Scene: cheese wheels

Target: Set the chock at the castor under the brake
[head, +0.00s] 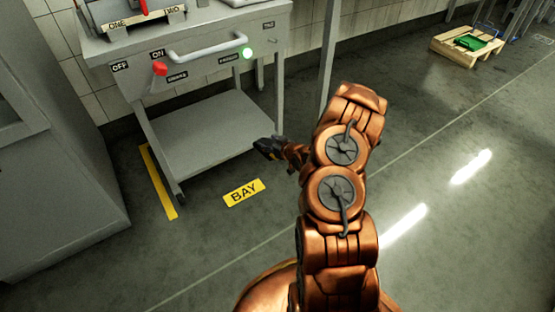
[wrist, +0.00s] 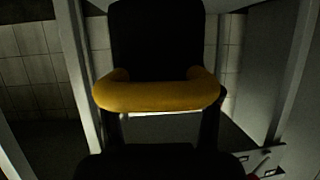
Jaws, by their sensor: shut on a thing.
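My gripper (head: 268,148) is at the front right of the grey cart, about level with its lower shelf. It is shut on the chock, a dark thing with a rounded yellow bar (wrist: 158,95) in the wrist view. Little of it can be told apart from the dark fingers in the head view. The cart (head: 205,140) has a red brake knob (head: 159,68) at its front left, with OFF and ON labels. Below the knob, the front left leg comes down to a castor (head: 179,195), small in the picture. My gripper is to the right of that castor, apart from it.
A yellow floor strip (head: 158,182) runs just left of the castor. A yellow BAY label (head: 243,192) lies in front of the cart. A grey cabinet (head: 50,165) stands left. A pallet (head: 466,46) with a green thing is far right. The floor before the cart is clear.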

